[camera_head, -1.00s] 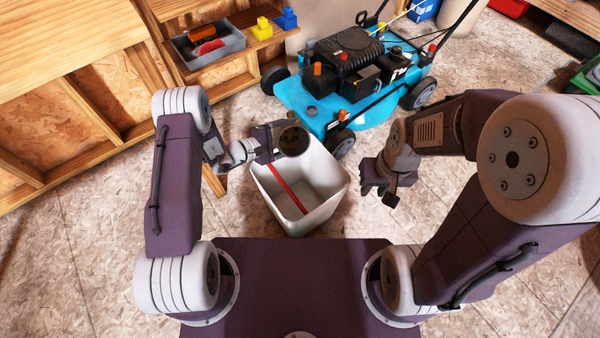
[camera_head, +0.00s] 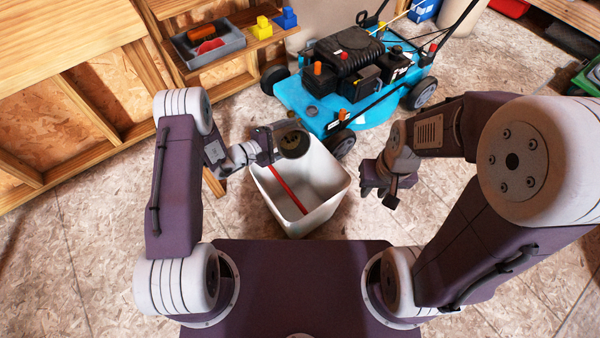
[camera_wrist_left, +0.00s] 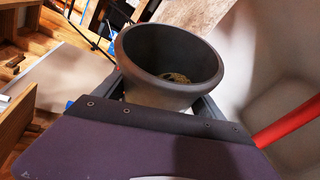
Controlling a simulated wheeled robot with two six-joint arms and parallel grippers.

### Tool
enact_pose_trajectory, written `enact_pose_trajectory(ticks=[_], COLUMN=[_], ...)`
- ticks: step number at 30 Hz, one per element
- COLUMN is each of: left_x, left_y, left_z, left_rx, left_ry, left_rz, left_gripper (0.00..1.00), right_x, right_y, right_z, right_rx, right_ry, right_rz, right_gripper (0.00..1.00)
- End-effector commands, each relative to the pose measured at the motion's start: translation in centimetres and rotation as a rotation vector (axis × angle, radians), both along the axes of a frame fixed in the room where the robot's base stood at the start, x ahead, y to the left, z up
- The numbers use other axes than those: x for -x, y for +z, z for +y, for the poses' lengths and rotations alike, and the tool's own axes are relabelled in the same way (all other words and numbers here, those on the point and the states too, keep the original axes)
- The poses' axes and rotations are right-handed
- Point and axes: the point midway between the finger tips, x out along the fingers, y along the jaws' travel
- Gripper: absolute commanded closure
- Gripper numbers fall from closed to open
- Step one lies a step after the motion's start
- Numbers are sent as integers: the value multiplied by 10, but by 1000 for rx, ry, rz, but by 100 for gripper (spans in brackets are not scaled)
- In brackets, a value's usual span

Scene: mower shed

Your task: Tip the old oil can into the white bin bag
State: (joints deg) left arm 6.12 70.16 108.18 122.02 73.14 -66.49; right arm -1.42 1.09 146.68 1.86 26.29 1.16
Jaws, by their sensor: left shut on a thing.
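A dark grey, open-topped can (camera_head: 294,143) is held by my left gripper (camera_head: 270,145) above the back-left rim of the white bin (camera_head: 318,213). In the left wrist view the can (camera_wrist_left: 150,75) sits between the fingers, its mouth tilted into view, with something brownish at its bottom. The bin's pale inner wall and a red strip (camera_head: 287,188) show below and beside it. I cannot tell whether the white lining is a bag. My right gripper (camera_head: 379,184) hangs right of the bin, holding nothing visible; its finger gap is unclear.
A blue lawn mower (camera_head: 350,75) stands just behind the bin. A wooden shelf at the back left holds a grey tray (camera_head: 190,62), a yellow block (camera_head: 262,30) and a blue block (camera_head: 286,18). The floor right of the bin is clear.

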Motion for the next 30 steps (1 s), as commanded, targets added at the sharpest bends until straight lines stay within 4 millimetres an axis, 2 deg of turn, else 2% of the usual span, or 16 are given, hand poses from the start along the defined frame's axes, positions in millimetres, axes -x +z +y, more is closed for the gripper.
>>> enact_pose_trajectory(ticks=[30], left_x=[3], left_y=[-4], left_z=[-1], left_rx=[-49], left_ry=[0], left_rz=[-128], left_gripper=[72], right_x=[0], right_y=[-13], right_z=[0], right_rx=[0], right_ry=[0], right_rz=[0], right_gripper=[72])
